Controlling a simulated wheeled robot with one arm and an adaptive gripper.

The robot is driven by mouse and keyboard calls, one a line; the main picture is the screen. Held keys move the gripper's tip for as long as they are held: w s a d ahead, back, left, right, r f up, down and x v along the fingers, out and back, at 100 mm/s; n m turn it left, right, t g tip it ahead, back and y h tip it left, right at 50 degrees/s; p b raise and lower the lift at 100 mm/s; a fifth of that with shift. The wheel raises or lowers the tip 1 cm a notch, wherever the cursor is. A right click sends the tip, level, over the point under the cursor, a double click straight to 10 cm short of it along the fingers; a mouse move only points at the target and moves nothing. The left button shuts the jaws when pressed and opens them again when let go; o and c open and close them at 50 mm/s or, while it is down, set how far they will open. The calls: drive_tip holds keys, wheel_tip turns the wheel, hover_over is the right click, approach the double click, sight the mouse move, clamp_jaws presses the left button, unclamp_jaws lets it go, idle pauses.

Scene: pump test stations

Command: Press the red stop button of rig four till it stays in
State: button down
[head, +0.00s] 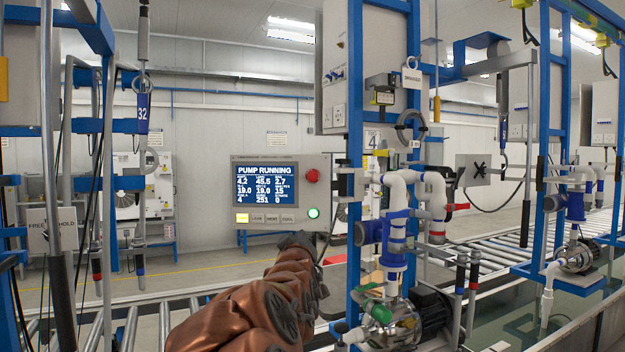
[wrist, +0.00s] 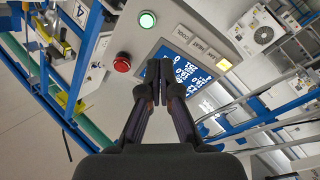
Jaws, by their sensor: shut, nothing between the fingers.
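The red stop button (head: 312,176) is a round knob at the upper right of the grey control panel (head: 328,165). A "4" sign (head: 373,138) is on the blue frame beside it. The panel's screen (head: 264,185) reads "PUMP RUNNING", and a green light (head: 313,212) glows below the button. In the wrist view my gripper (wrist: 160,70) is shut and empty, its tips over the screen. The red button (wrist: 122,62) is left of the tips and apart from them, with the green light (wrist: 147,19) above. In the head view my arm ends below the panel; the fingertips cannot be made out.
White pump piping (head: 397,215) and a pump (head: 405,318) stand right of the panel on the blue frame. A roller conveyor (head: 470,253) runs behind. Another blue frame (head: 95,125) with hanging hoses stands at left.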

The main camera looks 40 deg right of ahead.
sight(312, 180)
wheel_tip(312, 180, up, 13)
drive_tip(key=d+n+t+h, duration=0.2)
drive_tip(key=n+t, duration=0.5)
drive_tip(key=t, duration=0.1)
drive_tip(key=shift+w+d+h, duration=0.15)
drive_tip(key=shift+d+h, duration=0.2)
drive_tip(key=shift+h, duration=0.05)
drive_tip(key=shift+w+d, duration=0.1)
drive_tip(key=w+d+p, duration=0.3)
drive_tip(key=w+d, duration=0.1)
drive_tip(key=d, duration=0.1)
drive_tip(key=shift+w+d+p, duration=0.1)
drive_tip(key=shift+w+p, duration=0.05)
drive_tip(key=shift+p, duration=0.2)
drive_tip(key=shift+w+d+p, duration=0.35)
drive_tip(key=shift+w+d, duration=0.2)
drive_tip(key=shift+d, duration=0.15)
drive_tip(key=shift+w+d, duration=0.1)
drive_tip(key=shift+w+d, duration=0.2)
drive_tip(key=shift+d, duration=0.05)
